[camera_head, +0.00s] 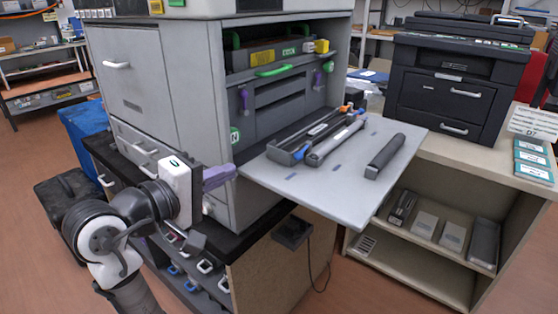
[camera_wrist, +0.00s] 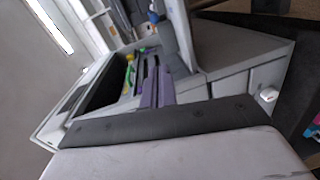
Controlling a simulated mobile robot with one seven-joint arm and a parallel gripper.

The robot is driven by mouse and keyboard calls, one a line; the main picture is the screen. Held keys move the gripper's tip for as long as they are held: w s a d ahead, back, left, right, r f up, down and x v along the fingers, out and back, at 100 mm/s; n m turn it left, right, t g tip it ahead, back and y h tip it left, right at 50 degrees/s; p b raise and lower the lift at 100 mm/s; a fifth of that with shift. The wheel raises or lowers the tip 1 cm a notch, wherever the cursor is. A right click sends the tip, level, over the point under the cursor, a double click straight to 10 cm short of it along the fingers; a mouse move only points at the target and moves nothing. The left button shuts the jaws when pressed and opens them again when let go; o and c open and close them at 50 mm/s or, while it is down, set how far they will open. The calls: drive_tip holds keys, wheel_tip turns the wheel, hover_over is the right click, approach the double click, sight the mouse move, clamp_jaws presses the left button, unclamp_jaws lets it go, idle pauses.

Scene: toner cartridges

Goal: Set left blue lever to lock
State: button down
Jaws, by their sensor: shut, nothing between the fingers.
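A similar right lever (camera_head: 318,80) is at the bay's right side. Which setting the left lever is in cannot be told. My gripper (camera_head: 232,170) is shut and empty, with violet fingers, in front of the printer's lower left front. It is below the left lever and clearly apart from it. In the wrist view my gripper's fingers (camera_wrist: 157,84) lie together, pointing toward the tilted printer. The left lever cannot be made out there.
The grey printer's (camera_head: 160,75) front flap (camera_head: 345,200) is folded down to the right of my gripper. A dark tray (camera_head: 300,145) and toner cartridges (camera_head: 384,155) lie on it. A black printer (camera_head: 455,85) stands farther right. Open floor lies at lower right.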

sight(281, 174)
drive_tip(key=x, duration=1)
drive_tip(key=shift+w+d+f, duration=0.1)
drive_tip(key=shift+d, duration=0.5)
drive_tip(key=shift+w+d+f, duration=0.1)
drive_tip(key=shift+d, duration=0.5)
drive_tip(key=shift+w+d, duration=0.1)
drive_tip(key=shift+d, duration=0.65)
drive_tip(key=shift+s+d, duration=0.2)
drive_tip(key=shift+d, duration=0.05)
